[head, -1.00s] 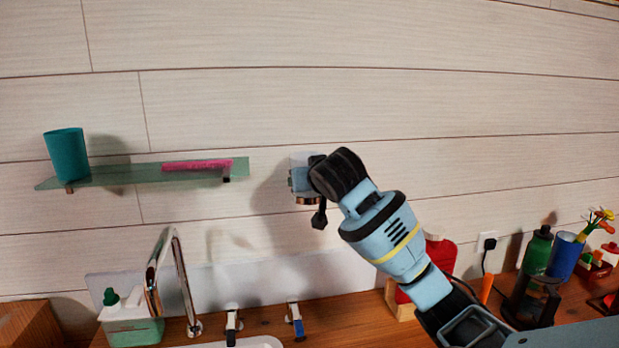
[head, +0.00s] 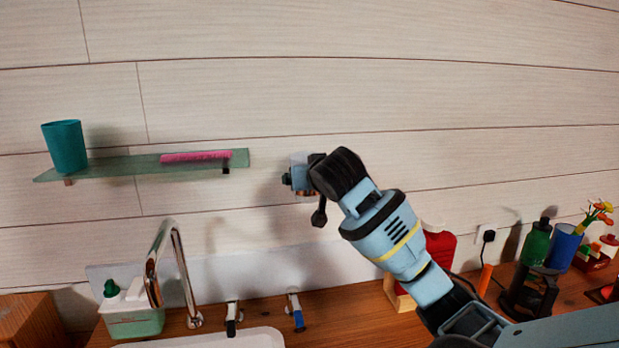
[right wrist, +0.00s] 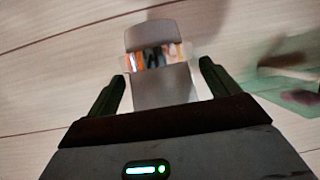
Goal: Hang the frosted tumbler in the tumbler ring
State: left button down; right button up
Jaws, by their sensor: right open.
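My right gripper (right wrist: 160,80) is open, one finger on each side of the tumbler, with gaps visible. My left gripper is not in view.
A glass shelf (head: 120,168) left of the ring holds a teal cup (head: 66,146) and a pink item (head: 195,156). Below are a tap (head: 165,250), sink and soap box (head: 133,315). Bottles (head: 537,243) and flowers stand at right. The wall above is bare.

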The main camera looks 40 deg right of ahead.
jog(key=v, duration=0.7)
jog(key=shift+s+r, duration=0.2)
jog(key=shift+s, duration=0.15)
jog(key=shift+a, duration=0.15)
dwell(0.6)
